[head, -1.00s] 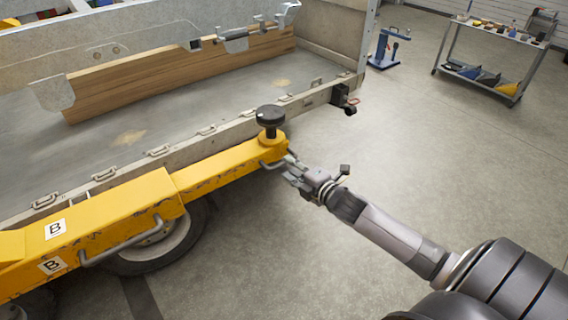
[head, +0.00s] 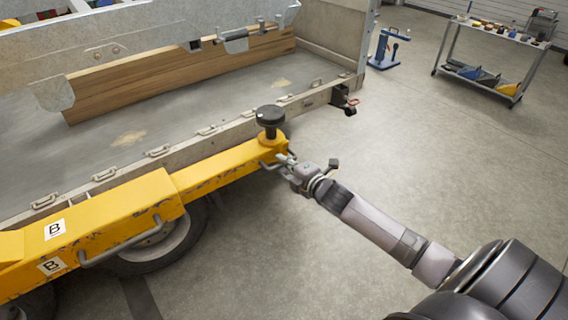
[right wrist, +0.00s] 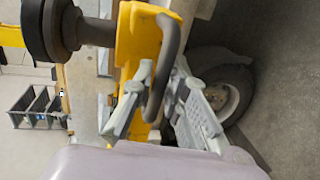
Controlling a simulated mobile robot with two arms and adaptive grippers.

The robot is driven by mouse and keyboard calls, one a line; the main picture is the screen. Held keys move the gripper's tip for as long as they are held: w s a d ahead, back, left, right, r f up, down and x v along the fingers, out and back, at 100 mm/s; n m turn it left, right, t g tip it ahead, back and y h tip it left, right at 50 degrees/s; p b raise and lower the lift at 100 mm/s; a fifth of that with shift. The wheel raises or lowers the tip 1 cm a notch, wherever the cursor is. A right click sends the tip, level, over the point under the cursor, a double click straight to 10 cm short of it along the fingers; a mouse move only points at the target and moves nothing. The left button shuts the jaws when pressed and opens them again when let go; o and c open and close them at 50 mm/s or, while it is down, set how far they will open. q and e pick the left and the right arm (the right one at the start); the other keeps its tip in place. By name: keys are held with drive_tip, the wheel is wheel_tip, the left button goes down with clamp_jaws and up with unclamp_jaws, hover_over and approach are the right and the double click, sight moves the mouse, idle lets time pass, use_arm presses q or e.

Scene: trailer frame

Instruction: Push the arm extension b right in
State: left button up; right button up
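The yellow arm extension b (head: 222,168) sticks out of a wider yellow arm marked with B labels (head: 90,225), along the trailer's side. A round black pad (head: 271,116) stands on its outer end; the pad also shows in the right wrist view (right wrist: 40,30). A grey bar handle (right wrist: 171,60) is fixed to the end of the extension. My right gripper (head: 287,165) is at this end. In the right wrist view its two fingers (right wrist: 164,88) stand apart with the handle between them; firm contact cannot be made out. My left gripper is not in view.
The trailer bed (head: 160,110) with its side rail lies behind the arm. A wheel (head: 160,245) sits below it. A blue stand (head: 387,48) and a tool cart (head: 488,60) stand at the back right. The floor on the right is open.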

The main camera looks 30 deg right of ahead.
clamp_jaws()
idle(0.3)
drive_tip(key=shift+a, duration=0.15)
drive_tip(key=shift+a, duration=0.4)
drive_tip(key=a, duration=0.2)
drive_tip(key=a+p, duration=0.1)
drive_tip(key=a, duration=0.2)
drive_tip(key=a+p, duration=0.1)
drive_tip(key=a, duration=0.2)
drive_tip(key=shift+s+r, duration=0.1)
drive_tip(key=shift+s, duration=0.2)
approach(202, 192)
drive_tip(key=x, duration=0.5)
drive_tip(key=shift+w, duration=0.2)
